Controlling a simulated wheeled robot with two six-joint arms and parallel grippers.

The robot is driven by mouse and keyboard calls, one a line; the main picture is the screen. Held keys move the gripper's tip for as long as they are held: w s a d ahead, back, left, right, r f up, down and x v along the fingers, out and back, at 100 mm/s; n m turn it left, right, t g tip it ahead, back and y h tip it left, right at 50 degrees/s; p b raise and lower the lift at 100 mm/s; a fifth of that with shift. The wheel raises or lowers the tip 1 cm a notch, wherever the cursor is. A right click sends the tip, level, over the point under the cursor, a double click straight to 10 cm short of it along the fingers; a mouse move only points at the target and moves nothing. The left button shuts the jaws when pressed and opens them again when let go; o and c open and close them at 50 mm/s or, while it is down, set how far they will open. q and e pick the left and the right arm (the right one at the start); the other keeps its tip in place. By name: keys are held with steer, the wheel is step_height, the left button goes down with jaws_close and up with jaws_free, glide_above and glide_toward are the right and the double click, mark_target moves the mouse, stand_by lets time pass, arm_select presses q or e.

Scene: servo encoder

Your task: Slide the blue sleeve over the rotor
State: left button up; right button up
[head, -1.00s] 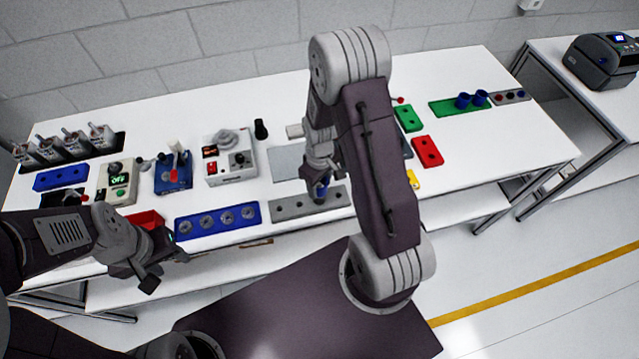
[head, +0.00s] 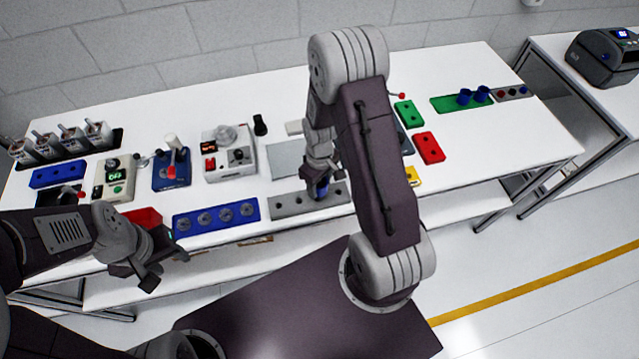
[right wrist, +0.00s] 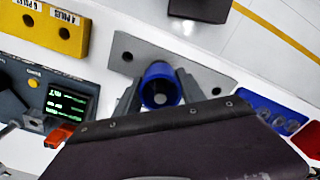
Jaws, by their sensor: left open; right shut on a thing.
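The blue sleeve (right wrist: 159,72) is between the two fingers of my right gripper (right wrist: 158,90), which is shut on it. In the head view the sleeve (head: 320,190) stands over the grey block (head: 290,202) at the front of the table. The grey block with holes also shows in the right wrist view (right wrist: 207,77). A dark round core shows inside the sleeve's opening; whether it is the rotor, and how far the sleeve is over it, I cannot tell. My left gripper (head: 165,270) is open and empty at the front left, before the table edge.
A blue tray with several round grey parts (head: 178,224) lies left of the grey block. Two more blue sleeves (head: 473,96) stand on a green block (head: 447,104) at the back right. A yellow block (right wrist: 51,28) and a screened instrument (right wrist: 65,103) are near my right gripper.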

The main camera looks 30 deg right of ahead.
steer(key=shift+f, duration=0.15)
steer(key=o, duration=1.7)
step_height(320, 180, up, 14)
steer(key=p, duration=1.2)
steer(key=shift+r+p, duration=0.25)
steer(key=shift+p, duration=0.1)
